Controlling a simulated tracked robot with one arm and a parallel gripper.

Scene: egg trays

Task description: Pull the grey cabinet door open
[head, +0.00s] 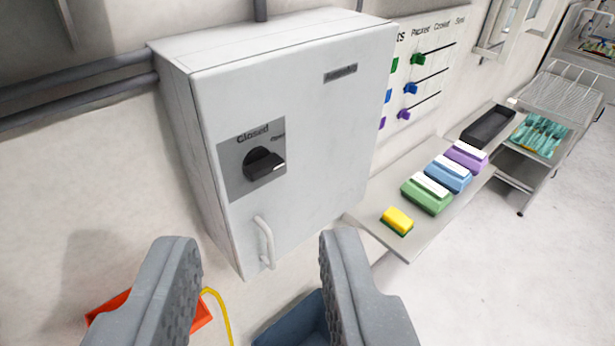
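The grey cabinet (290,60) is mounted on the wall in the upper middle of the head view. Its door (320,140) is shut against the body. A white bar handle (265,242) stands upright near the door's lower left corner. Above it is a black rotary knob (264,165) on a grey plate marked "Closed"; a smaller second word on the plate is too small to read. My gripper (256,250) is open and empty in the foreground. Its two fingers are wide apart, with the handle showing between them, apart from both fingers.
A shelf at right holds a yellow sponge (397,221), green (427,193), blue (448,173) and purple (466,156) boxes, and a black tray (487,126). A metal rack (560,95) stands farther right. Below are an orange object (202,314) and a blue bin (300,322).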

